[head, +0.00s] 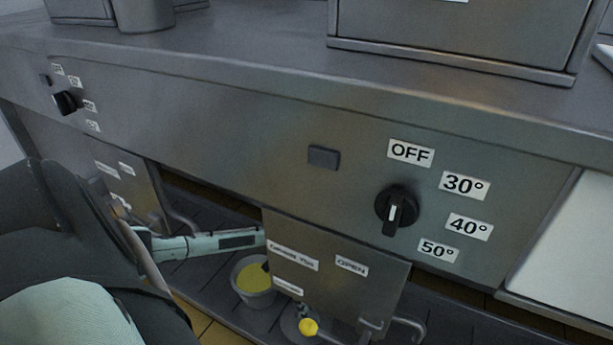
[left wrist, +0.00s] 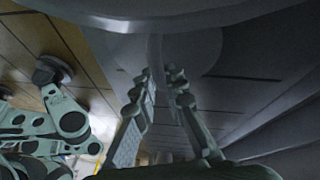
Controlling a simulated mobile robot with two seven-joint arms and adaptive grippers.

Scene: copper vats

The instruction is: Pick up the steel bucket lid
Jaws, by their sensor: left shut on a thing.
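My left gripper shows in the left wrist view (left wrist: 160,82), its two ridged fingers pointing up the picture. It is shut on a grey metal thing that runs between its fingertips. This looks like the steel bucket lid (left wrist: 165,20), whose broad, curved grey surface fills the top of that view close to the fingers. In the head view my left arm comes in dark and large at the left, and the grip itself is hard to make out there.
A steel counter front (head: 240,130) with a dial (head: 396,208) spans the head view. Below it hang a labelled panel (head: 335,275) and pipes. Wooden floor (left wrist: 25,55) shows at the left.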

